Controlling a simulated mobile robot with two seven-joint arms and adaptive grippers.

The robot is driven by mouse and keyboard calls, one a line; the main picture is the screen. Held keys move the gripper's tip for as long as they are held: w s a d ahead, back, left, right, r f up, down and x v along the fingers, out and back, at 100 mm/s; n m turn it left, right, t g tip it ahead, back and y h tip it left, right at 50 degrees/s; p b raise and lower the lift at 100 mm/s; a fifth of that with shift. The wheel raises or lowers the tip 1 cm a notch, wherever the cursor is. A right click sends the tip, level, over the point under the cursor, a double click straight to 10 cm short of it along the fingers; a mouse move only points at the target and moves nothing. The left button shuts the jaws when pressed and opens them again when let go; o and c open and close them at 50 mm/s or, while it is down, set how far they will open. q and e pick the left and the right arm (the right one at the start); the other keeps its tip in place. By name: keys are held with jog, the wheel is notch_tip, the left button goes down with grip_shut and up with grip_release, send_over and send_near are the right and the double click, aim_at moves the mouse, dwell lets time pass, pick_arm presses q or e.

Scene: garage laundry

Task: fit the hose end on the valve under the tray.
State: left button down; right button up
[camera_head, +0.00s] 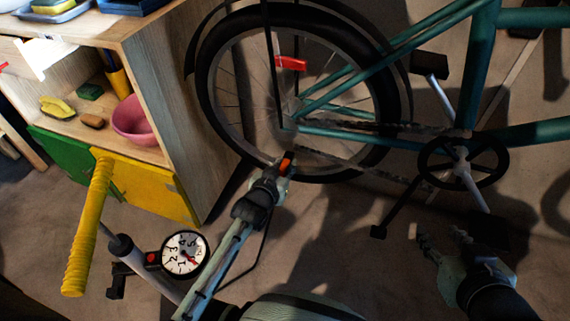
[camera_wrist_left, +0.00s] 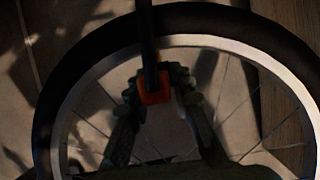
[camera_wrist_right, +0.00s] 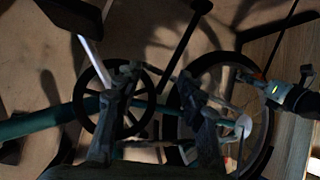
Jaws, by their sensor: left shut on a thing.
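My left gripper (camera_head: 283,168) is shut on the orange-red hose end (camera_head: 286,162), at the lower part of the bicycle wheel (camera_head: 208,110). In the left wrist view the hose end (camera_wrist_left: 154,90) sits between the fingers (camera_wrist_left: 155,88), with a dark bar or hose running up from it in front of the tyre. A thin black hose (camera_head: 264,245) runs down from the gripper towards the pump. I cannot make out the valve; the gripper may hide it. A tray (camera_head: 50,17) lies on the cabinet top, away from the wheel. My right gripper (camera_wrist_right: 160,90) is open and empty near the pedals.
The pump's yellow handle (camera_head: 88,225) and round gauge (camera_head: 184,255) stand at the lower left. A wooden cabinet (camera_head: 185,75) with a pink bowl (camera_head: 134,122) is left of the wheel. The teal bicycle frame (camera_head: 482,60) and crank (camera_head: 462,165) fill the right. A red piece (camera_head: 291,63) sits among the spokes.

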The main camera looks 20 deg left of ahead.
pick_arm(q)
jog(key=shift+f, duration=0.2)
dwell(0.6)
jog(key=c, duration=1.3)
grip_release()
jog(key=shift+o, duration=0.2)
jog(key=v, duration=1.2)
